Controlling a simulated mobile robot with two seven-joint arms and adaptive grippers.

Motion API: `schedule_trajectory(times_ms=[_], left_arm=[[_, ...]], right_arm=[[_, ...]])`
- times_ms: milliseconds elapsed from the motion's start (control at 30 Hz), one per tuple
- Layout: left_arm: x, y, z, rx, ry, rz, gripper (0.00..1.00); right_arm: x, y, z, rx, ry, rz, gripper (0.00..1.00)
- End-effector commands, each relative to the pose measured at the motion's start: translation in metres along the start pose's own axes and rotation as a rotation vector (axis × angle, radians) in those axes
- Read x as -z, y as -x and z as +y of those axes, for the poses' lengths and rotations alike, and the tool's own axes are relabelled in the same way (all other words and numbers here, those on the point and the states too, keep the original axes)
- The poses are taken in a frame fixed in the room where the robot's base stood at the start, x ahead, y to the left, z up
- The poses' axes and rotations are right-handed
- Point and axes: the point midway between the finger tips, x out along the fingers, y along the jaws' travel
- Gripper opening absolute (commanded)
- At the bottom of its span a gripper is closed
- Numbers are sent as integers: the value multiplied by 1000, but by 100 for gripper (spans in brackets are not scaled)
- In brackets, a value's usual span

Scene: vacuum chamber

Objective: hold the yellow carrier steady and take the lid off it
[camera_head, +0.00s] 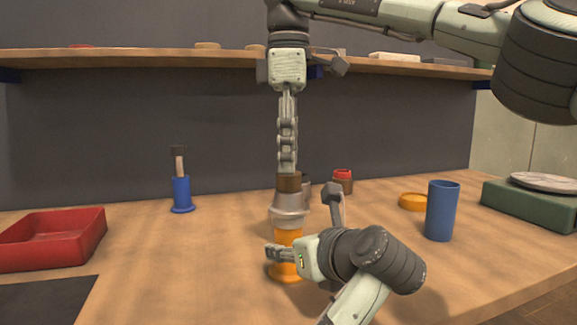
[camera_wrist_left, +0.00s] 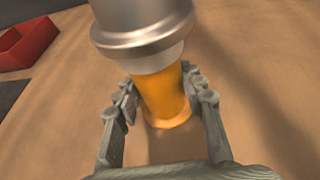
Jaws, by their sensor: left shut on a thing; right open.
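The yellow carrier (camera_head: 286,270) stands upright on the table in the middle of the head view, and it also shows in the left wrist view (camera_wrist_left: 165,100). A silver lid (camera_head: 289,214) with a brown knob (camera_head: 289,183) sits on top of it; the lid's silver part fills the top of the left wrist view (camera_wrist_left: 143,28). My left gripper (camera_head: 281,253) is shut on the carrier's yellow body, below the lid. My right gripper (camera_head: 288,168) points straight down from above with its tips at the brown knob. Its fingers are seen edge-on, so contact is unclear.
A blue cylinder (camera_head: 442,212), an orange disc (camera_head: 412,202) and a dark green box (camera_head: 530,205) are at right. A red-topped jar (camera_head: 343,181) stands behind the carrier. A blue holder (camera_head: 181,192) and a red tray (camera_head: 55,240) are at left. A shelf (camera_head: 150,59) runs behind.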

Motion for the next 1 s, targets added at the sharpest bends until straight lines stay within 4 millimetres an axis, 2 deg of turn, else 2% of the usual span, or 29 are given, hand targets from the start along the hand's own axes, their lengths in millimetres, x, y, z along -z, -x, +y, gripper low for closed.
schedule_trajectory(times_ms=[100,200,567,1000], left_arm=[[0,0,0,0,0,1,0],[0,0,0,0,0,1,0],[0,0,0,0,-1,1,0],[0,0,0,0,-1,1,0]], right_arm=[[0,-16,0,2,1,-1,52],[0,-24,0,0,1,1,52],[0,-30,0,0,1,1,52],[0,-30,0,0,1,1,0]])
